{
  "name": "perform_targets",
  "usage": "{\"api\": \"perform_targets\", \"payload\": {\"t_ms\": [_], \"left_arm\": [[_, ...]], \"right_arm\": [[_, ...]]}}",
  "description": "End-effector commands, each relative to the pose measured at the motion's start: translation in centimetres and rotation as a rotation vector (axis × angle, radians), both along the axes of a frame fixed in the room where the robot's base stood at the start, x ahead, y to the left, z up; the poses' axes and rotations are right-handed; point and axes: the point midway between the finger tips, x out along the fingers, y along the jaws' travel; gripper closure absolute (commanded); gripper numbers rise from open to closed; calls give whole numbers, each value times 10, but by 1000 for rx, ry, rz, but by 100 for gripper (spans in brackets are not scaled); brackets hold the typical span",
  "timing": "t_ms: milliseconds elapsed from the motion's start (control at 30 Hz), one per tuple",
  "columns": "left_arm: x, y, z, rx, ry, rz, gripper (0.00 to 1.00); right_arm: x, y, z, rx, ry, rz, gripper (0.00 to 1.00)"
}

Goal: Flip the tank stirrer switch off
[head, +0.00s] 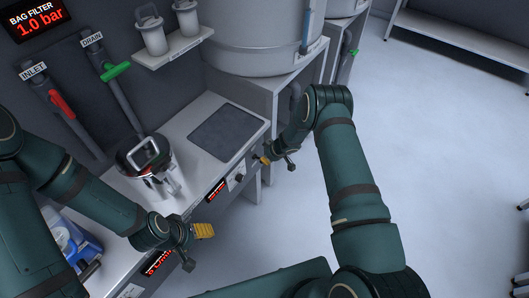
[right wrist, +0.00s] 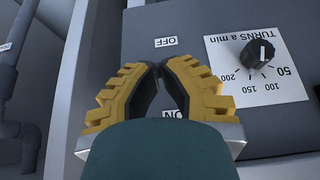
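The stirrer panel shows in the right wrist view with an upside-down OFF label (right wrist: 165,42) and a partly covered ON label (right wrist: 172,113). The switch itself is not distinguishable; my fingers cover the area between the labels. My right gripper (right wrist: 160,68) is in front of that area, its yellow fingertips together or nearly so, with nothing visible held. In the head view my right gripper (head: 262,160) is at the bench front, right of the small knob. My left gripper (head: 203,231) hangs by the bench front near a red display; its finger gap is unclear.
A black speed knob (right wrist: 257,53) on a white dial plate sits beside the labels. A metal pot (head: 150,170) and a dark square plate (head: 224,132) are on the bench. A large tank (head: 255,40) stands behind. Open floor (head: 440,130) lies right.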

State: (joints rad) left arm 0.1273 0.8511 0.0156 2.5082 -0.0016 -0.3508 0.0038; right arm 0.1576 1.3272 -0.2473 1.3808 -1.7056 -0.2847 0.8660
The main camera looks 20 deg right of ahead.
Motion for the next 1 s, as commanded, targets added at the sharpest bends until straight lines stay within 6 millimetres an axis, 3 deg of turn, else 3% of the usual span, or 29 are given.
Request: {"api": "perform_targets", "payload": {"t_ms": [667,1000], "left_arm": [[6,1,-30,3,-14,3,34],[6,1,-26,3,-14,3,34]], "right_arm": [[-13,-6,-37,0,0,0,100],[-13,-6,-33,0,0,0,100]]}}
